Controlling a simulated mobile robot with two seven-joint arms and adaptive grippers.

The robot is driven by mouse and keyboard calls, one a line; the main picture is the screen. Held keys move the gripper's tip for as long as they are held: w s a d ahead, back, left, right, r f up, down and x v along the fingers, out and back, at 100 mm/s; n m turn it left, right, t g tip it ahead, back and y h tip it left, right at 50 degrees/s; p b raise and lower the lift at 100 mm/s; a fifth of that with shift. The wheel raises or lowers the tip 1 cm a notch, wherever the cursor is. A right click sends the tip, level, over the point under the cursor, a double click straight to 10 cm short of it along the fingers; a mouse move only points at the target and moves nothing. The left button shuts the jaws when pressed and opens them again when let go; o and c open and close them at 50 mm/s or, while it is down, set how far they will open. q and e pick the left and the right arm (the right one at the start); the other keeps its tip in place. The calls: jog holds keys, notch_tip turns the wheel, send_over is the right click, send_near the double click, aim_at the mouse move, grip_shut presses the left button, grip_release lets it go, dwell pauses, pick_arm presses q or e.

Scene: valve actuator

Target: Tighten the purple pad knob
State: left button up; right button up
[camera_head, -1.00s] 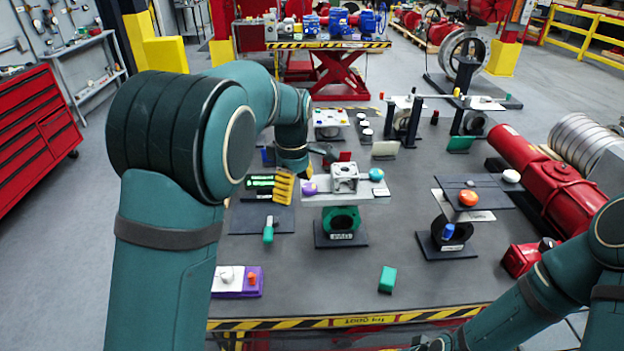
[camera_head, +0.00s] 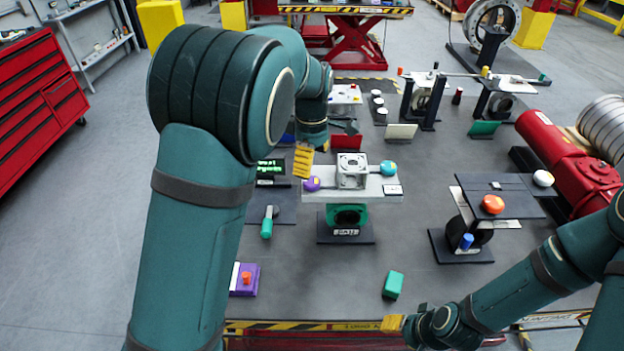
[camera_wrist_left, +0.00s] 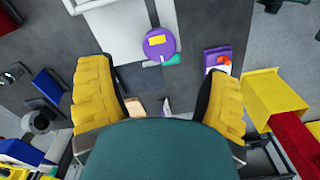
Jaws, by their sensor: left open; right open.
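The purple knob (camera_head: 312,184) is at the left end of the pale plate (camera_head: 385,190) on the green-and-black stand labelled PAD (camera_head: 347,215). My left gripper (camera_head: 303,160) shows its yellow fingers just behind and left of the knob, partly hidden by my own arm. In the left wrist view the purple knob (camera_wrist_left: 159,44), with a yellow patch, lies beyond and between the open fingers of the left gripper (camera_wrist_left: 160,92), with nothing between the pads. My right gripper (camera_head: 395,324) is at the table's front edge, away from the stand, with little of its fingers showing.
A teal knob (camera_head: 388,168) and a grey box-shaped housing (camera_head: 352,171) share the plate. A stand with an orange knob (camera_head: 493,204) is to the right. A green block (camera_head: 393,285) and a purple block (camera_head: 244,279) lie in front. Table between them is clear.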

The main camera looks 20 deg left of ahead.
aim_at(312, 181)
pick_arm(q)
notch_tip(312, 181, down, 7)
jog(key=shift+r, duration=0.2)
jog(key=c, duration=1.2)
